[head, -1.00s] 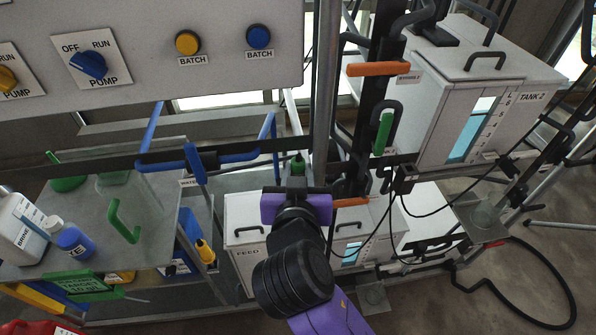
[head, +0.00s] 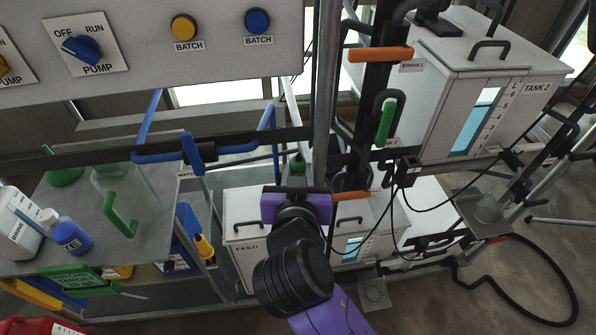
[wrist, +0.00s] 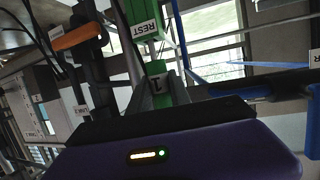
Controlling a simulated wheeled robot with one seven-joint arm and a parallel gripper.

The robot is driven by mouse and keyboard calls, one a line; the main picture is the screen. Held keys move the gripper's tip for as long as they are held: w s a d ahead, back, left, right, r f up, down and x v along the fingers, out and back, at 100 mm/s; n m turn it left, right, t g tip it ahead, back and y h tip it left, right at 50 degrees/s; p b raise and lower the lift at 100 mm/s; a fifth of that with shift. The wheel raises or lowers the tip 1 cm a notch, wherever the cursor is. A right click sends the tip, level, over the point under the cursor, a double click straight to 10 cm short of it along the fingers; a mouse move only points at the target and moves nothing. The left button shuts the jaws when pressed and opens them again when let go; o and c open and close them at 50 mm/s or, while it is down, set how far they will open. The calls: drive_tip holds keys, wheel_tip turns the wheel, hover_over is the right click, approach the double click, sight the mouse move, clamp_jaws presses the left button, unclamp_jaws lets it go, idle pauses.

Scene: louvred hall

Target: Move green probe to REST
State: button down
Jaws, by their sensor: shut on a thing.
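My gripper (wrist: 160,100) is shut on the green probe (wrist: 158,84), a green piece marked 1 between the fingers in the wrist view. A green part with a white REST label (wrist: 146,29) lies just beyond it, almost in line. I cannot tell whether the two touch. In the head view my purple gripper (head: 297,190) is near the middle, in front of the upright grey post. A small green piece (head: 297,163) shows just past its fingers. The gripper hides most of the probe there.
A blue valve handle (head: 193,152) on a dark rail is left of my gripper. An orange lever (head: 380,54) and a green-gripped handle (head: 386,122) are right. TANK 2 (head: 500,90) stands right, the FEED tank (head: 245,225) below. Bottles (head: 72,238) stand on a left bench.

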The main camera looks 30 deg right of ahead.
drive_tip(key=c, duration=1.1)
unclamp_jaws()
drive_tip(key=shift+r, duration=0.1)
drive_tip(key=s+r+p, duration=0.1)
drive_tip(key=s+a+r+p, duration=0.1)
drive_tip(key=r+p, duration=0.1)
drive_tip(key=s+a+r+p, duration=0.1)
drive_tip(key=r, duration=0.1)
drive_tip(key=shift+s+r+p, duration=0.2)
drive_tip(key=shift+p, duration=0.15)
drive_tip(key=shift+s, duration=0.15)
